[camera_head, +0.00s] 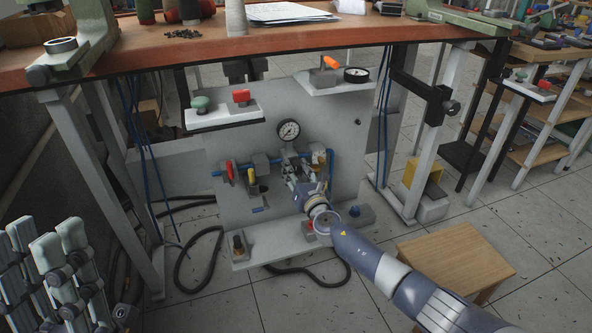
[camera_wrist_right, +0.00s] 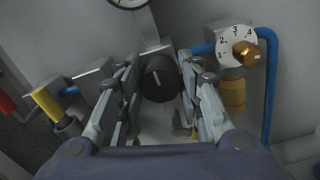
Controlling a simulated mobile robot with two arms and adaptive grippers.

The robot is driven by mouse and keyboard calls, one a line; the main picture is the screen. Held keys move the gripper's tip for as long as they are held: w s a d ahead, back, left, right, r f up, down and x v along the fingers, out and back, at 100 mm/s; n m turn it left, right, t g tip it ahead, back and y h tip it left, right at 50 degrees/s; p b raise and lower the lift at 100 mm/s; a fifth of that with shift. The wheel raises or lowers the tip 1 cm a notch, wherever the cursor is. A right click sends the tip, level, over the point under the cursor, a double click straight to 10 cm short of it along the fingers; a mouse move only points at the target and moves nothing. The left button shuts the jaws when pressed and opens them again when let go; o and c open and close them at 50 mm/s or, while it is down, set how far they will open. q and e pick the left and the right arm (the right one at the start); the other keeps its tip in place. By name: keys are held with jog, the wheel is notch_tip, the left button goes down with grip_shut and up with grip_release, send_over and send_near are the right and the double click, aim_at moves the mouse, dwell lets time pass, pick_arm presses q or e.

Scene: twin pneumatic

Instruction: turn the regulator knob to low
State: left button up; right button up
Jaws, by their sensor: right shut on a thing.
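The regulator knob (camera_wrist_right: 158,79) is a dark round knob with a white pointer line, seen in the right wrist view, the line close to upright in that picture. My right gripper (camera_wrist_right: 160,90) is shut on it, with fingers on its left and right sides. In the head view my right gripper (camera_head: 299,178) reaches the panel (camera_head: 345,165) just below the round gauge (camera_head: 288,131) and hides the knob. My left gripper (camera_head: 45,238) stands at the lower left, fingers spread, empty and away from the panel.
A brass knob on a numbered white dial (camera_wrist_right: 237,48) sits right of my right fingers. A yellow-handled valve (camera_wrist_right: 47,102) sits to their left. The workbench top (camera_head: 250,48) overhangs the panel. A wooden stool (camera_head: 455,258) stands beside my right arm.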

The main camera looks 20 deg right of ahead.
jog(key=shift+a+f, duration=0.1)
jog(key=shift+f, duration=0.05)
jog(key=o, duration=1.1)
jog(key=shift+c, duration=0.2)
jog(key=s, duration=1.2)
jog(key=shift+d, duration=0.25)
